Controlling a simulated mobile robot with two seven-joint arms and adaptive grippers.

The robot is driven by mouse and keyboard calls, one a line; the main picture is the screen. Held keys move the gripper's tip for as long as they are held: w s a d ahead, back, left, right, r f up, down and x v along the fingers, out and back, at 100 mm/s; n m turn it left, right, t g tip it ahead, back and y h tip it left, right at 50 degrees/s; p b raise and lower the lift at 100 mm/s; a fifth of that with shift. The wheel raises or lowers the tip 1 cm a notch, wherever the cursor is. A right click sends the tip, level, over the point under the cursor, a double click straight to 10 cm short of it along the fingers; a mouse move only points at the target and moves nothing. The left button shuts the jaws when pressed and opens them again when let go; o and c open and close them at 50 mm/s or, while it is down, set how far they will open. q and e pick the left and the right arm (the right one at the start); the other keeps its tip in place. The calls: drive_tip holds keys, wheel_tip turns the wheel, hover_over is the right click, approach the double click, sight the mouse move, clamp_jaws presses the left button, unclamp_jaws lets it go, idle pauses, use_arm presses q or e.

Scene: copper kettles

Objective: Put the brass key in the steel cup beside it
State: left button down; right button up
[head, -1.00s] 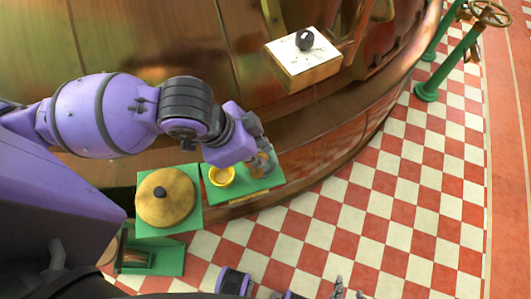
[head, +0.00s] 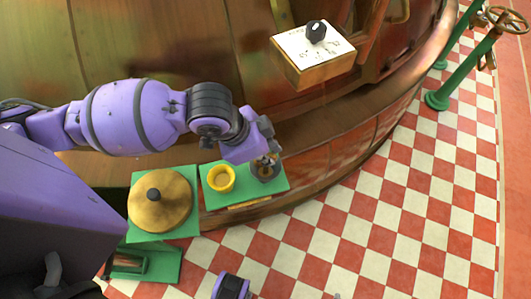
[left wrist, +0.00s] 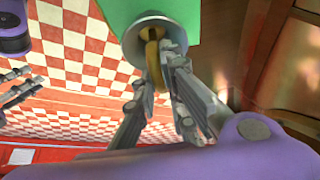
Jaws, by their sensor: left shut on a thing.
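My left gripper (head: 266,159) is shut on the brass key. In the left wrist view the key (left wrist: 152,62) is a dull gold piece between the fingertips (left wrist: 160,75). Its far part overlaps the mouth of the steel cup (left wrist: 134,33); I cannot tell how deep it reaches. In the head view the grey steel cup (head: 268,176) stands on the green tray (head: 240,196), partly hidden under my gripper. My right gripper (left wrist: 17,88) shows at the left edge of the left wrist view, fingers apart and empty, away from the cup.
A yellow cup (head: 221,178) stands on the same tray, left of the steel cup. A round brass lid with a dark knob (head: 153,194) lies on a green board beside it. A box with a black knob (head: 316,32) sits above. The checkered floor (head: 370,200) is clear.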

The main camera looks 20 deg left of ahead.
use_arm(q)
drive_tip(key=c, duration=1.8)
unclamp_jaws()
drive_tip(key=shift+f, duration=0.1)
drive_tip(key=p+v, duration=0.3)
drive_tip(key=v, duration=0.9)
